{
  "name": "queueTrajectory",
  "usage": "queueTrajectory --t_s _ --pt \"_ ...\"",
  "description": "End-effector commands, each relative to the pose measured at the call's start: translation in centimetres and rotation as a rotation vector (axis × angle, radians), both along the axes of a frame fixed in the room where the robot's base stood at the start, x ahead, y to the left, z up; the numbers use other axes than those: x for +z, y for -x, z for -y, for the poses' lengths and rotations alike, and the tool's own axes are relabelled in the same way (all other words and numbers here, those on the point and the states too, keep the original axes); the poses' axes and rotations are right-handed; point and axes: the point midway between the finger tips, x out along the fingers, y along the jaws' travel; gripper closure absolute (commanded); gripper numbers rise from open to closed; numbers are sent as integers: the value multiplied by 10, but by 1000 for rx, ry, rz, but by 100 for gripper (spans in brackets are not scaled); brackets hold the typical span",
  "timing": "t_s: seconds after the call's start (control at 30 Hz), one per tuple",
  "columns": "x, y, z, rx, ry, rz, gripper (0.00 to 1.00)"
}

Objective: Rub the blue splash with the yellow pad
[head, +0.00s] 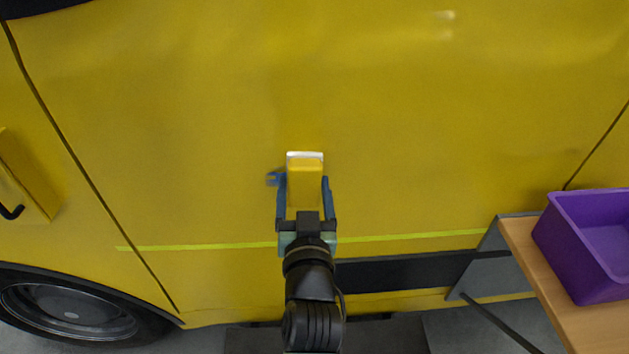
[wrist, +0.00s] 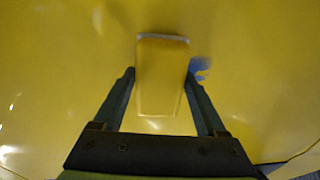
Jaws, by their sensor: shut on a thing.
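The yellow pad (head: 305,182) is a block with a white strip at its far end. My gripper (head: 304,190) is shut on it, with one finger on each side. In the wrist view the pad (wrist: 162,80) sits between the fingers, white end toward the yellow vehicle panel (head: 420,130). I cannot tell whether it touches the panel. The blue splash (head: 273,178) is on the panel, just left of the pad in the head view. In the wrist view the splash (wrist: 199,67) shows to the right of the pad. The pad and fingers may hide part of it.
A lime stripe (head: 400,240) runs across the panel below the pad. A purple bin (head: 590,240) stands on a wooden shelf (head: 555,295) at the right. A wheel (head: 70,310) and a dark handle (head: 10,211) are at the left. The panel around the splash is clear.

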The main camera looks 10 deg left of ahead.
Motion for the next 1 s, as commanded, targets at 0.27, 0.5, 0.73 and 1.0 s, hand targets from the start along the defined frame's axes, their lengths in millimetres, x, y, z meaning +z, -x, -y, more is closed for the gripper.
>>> queueTrajectory --t_s 0.27,0.5,0.73,1.0 --pt "3 4 -18 4 -3 2 70" --pt "5 6 -27 4 -3 -1 70" --pt "5 11 -41 9 0 2 70" --pt "1 16 -56 6 -1 2 70"
